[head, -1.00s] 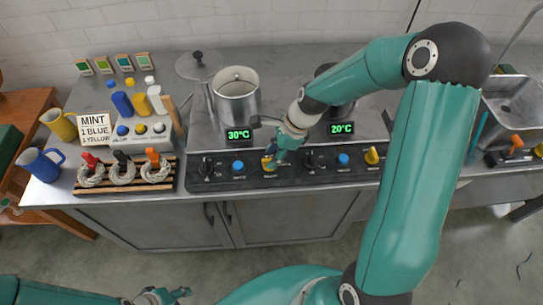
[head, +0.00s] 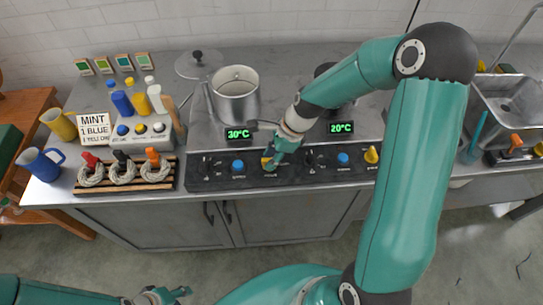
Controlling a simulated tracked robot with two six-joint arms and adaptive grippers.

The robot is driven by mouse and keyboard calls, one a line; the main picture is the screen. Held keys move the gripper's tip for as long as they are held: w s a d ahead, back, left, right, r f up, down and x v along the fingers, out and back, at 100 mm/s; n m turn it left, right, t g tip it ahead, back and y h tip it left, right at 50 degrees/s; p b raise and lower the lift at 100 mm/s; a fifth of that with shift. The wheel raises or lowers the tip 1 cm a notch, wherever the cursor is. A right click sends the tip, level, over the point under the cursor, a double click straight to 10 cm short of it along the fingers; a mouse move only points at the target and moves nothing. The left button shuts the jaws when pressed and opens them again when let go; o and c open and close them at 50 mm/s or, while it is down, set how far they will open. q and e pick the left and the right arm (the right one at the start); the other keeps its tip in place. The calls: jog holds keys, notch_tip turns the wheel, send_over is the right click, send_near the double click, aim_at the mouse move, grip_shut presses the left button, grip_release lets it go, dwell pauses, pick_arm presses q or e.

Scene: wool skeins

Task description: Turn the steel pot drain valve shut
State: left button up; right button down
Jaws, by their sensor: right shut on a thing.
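The steel pot (head: 235,97) stands on the counter behind the control panel, with a 30°C display (head: 238,134) in front of it. Below the display, on the dark panel (head: 215,183), is a yellow valve knob (head: 267,163). My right gripper (head: 272,161) reaches down from the right and is shut on this yellow knob, hiding part of it. How far the knob is turned is hard to see. My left gripper (head: 165,297) is at the bottom edge, away from the counter, partly cut off; its jaw state is unclear.
A blue knob (head: 238,166) is left of the held knob, and another blue knob (head: 343,158) and yellow knob (head: 371,155) are to its right. A dark pot is mostly behind my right arm. Wool skeins (head: 122,173) lie on a wooden rack at left. A sink (head: 506,98) is at right.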

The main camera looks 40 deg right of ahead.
jog(key=shift+n, duration=0.3)
jog(key=n, duration=0.2)
jog(key=n+g, duration=0.1)
jog(key=shift+w+n+g+y, duration=0.1)
jog(key=shift+n+g+y, duration=0.2)
jog(key=shift+n, duration=0.1)
jog(key=n+g, duration=0.1)
jog(key=n, duration=0.3)
jog(key=shift+w+n+g, duration=0.1)
jog(key=shift+n+g, duration=0.2)
jog(key=shift+g, duration=0.1)
jog(key=n, duration=0.2)
jog(key=n+g, duration=0.1)
jog(key=n, duration=0.1)
jog(key=shift+a+f+g+h, duration=0.1)
jog(key=shift+f+g+h, duration=0.05)
jog(key=shift+g+h, duration=0.2)
jog(key=n+g+h, duration=0.1)
jog(key=n, duration=0.3)
jog(key=shift+a+n+b, duration=0.1)
jog(key=shift+n+b, duration=0.2)
jog(key=shift+h, duration=0.25)
jog(key=c, duration=1.2)
grip_release()
jog(key=shift+o, duration=0.2)
jog(key=shift+w, duration=0.15)
